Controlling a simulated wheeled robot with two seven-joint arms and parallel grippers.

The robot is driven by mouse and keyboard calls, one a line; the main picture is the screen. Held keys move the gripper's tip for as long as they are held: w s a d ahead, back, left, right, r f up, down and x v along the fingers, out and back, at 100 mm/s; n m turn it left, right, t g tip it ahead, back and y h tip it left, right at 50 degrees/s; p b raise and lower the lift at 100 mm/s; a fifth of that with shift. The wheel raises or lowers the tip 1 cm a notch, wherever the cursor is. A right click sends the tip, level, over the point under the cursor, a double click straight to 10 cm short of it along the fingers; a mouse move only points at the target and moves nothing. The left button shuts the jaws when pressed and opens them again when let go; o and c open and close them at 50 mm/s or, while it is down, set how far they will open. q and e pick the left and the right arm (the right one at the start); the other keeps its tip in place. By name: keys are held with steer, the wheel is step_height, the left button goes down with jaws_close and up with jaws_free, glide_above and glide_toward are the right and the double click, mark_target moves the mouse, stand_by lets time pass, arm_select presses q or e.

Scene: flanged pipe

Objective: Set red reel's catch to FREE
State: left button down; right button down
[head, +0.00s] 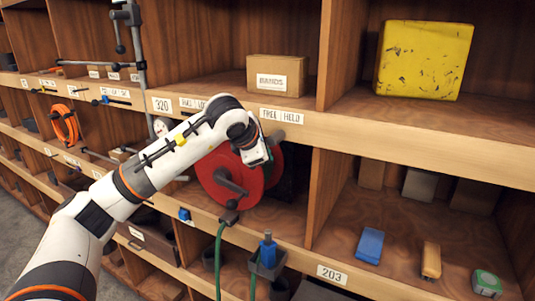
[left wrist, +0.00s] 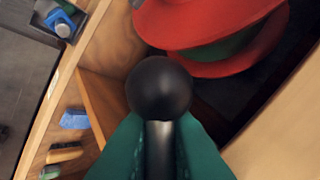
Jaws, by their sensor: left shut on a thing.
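The red reel (head: 215,172) stands in a middle shelf compartment, with a dark crank (head: 232,187) on its face. A FREE | HELD label (head: 281,115) is on the shelf edge above it. My left gripper (head: 266,158) is in front of the reel's upper right, below that label. In the left wrist view its teal fingers (left wrist: 159,135) are shut on the grey stem of a black ball-ended lever (left wrist: 160,88), seemingly the catch. The red reel (left wrist: 215,25) shows behind the ball. The head view hides the lever behind my gripper, so its setting cannot be told. My right gripper is not in view.
A green hose (head: 219,260) hangs below the reel. A blue-topped item (head: 268,250) sits in a holder on the lower shelf edge. A wooden divider (head: 325,190) stands right of the reel. A cardboard box (head: 277,74) and a yellow block (head: 424,60) are above.

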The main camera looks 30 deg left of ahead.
arm_select(q)
steer(key=shift+s+a+f, duration=0.1)
steer(key=shift+f, duration=0.35)
steer(key=c, duration=1.5)
jaws_free()
steer(key=shift+s, duration=0.1)
steer(key=shift+a+r, duration=0.25)
steer(key=shift+a, duration=0.2)
steer(key=shift+s+d+r, duration=0.1)
steer(key=shift+s+r, duration=0.1)
steer(key=b+v, duration=0.3)
steer(key=v, duration=0.8)
steer(key=shift+s+r, duration=0.1)
steer(key=shift+s, duration=0.1)
